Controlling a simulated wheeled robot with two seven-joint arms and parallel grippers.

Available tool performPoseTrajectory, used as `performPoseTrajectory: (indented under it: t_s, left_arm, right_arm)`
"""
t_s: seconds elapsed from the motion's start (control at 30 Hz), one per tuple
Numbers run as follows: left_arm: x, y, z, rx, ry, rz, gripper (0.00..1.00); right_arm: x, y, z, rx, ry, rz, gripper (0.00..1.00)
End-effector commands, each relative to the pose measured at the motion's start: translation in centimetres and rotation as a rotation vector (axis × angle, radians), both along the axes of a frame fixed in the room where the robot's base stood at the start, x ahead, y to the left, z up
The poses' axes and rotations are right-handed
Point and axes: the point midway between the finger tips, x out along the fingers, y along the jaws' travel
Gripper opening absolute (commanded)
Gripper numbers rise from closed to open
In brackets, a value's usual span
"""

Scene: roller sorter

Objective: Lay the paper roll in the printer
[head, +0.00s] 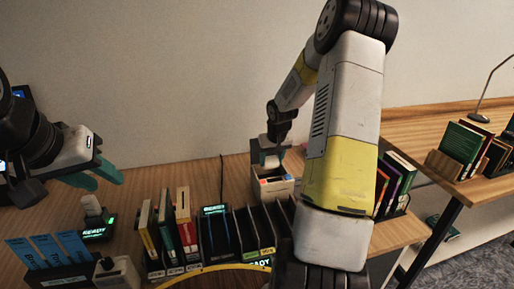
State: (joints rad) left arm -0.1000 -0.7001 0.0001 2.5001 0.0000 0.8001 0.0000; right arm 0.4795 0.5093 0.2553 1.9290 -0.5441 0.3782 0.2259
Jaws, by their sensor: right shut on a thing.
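My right gripper (271,160) points down at the back of the table. It is shut on a small pale thing, which looks like the paper roll; the fingers hide most of it. Directly below is a beige, box-shaped unit (283,188) with small coloured marks on its front, which looks like the printer. I cannot tell whether the held thing touches it or is inside it. My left gripper (97,175) has teal fingers, spread apart and empty, above the left part of the table.
A row of books and dark dividers (217,236) stands in front of the beige unit. Small devices with lit READY displays (95,232) and a holder with blue cards (48,252) are at left. More books (395,180) stand right of my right arm. A side table (490,188) is at far right.

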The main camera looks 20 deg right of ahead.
Motion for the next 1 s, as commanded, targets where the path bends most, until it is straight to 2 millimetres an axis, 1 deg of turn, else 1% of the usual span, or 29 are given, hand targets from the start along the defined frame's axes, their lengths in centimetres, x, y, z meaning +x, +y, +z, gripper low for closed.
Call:
performPoseTrajectory:
  t_s: [0.1,0.5,0.73,1.0]
  left_arm:
    - [0.0,0.0,0.0,0.000,0.000,0.000,0.36]
    - [0.0,0.0,0.0,0.000,0.000,0.000,0.36]
    - [0.0,0.0,0.0,0.000,0.000,0.000,0.36]
    - [0.0,0.0,0.0,0.000,0.000,0.000,0.36]
  right_arm:
    - [-0.1,0.1,-1.3,-0.001,0.002,0.002,0.10]
    - [0.0,0.1,-5.1,0.000,0.002,0.001,0.10]
    - [0.0,0.0,-6.2,0.000,0.000,0.001,0.10]
    - [0.0,0.0,-6.4,0.000,-0.001,0.001,0.10]
